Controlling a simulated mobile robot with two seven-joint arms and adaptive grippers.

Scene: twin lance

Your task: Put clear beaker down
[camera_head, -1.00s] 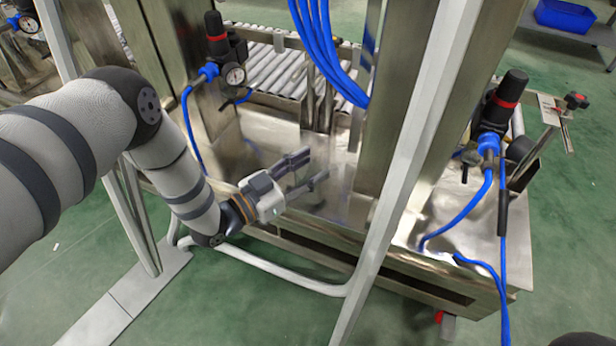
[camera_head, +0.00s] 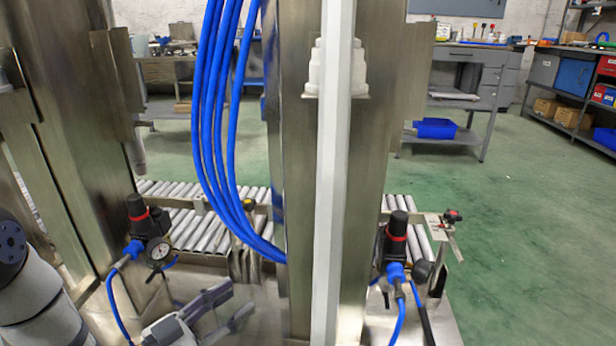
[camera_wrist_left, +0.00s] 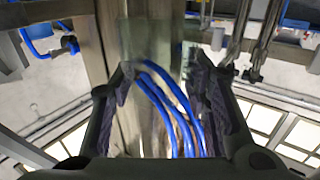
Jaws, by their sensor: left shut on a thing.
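My left gripper (camera_head: 242,299) is low in the head view, left of the central steel column, above the steel bench top. Its two dark fingers are spread apart around the clear beaker, which can hardly be made out there against the shiny metal. In the left wrist view, the left gripper (camera_wrist_left: 164,82) has a finger on each side of the clear beaker (camera_wrist_left: 157,45), a faint see-through greenish shape. Its full outline and base cannot be told, nor whether it touches the bench. My right gripper is not in view.
A steel column (camera_head: 299,150) with a pale post before it rises right of the gripper. Blue hoses (camera_head: 212,120) hang beside it. A pressure regulator (camera_head: 147,222) stands at left, another (camera_head: 396,240) at right. A roller conveyor (camera_head: 205,233) lies behind.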

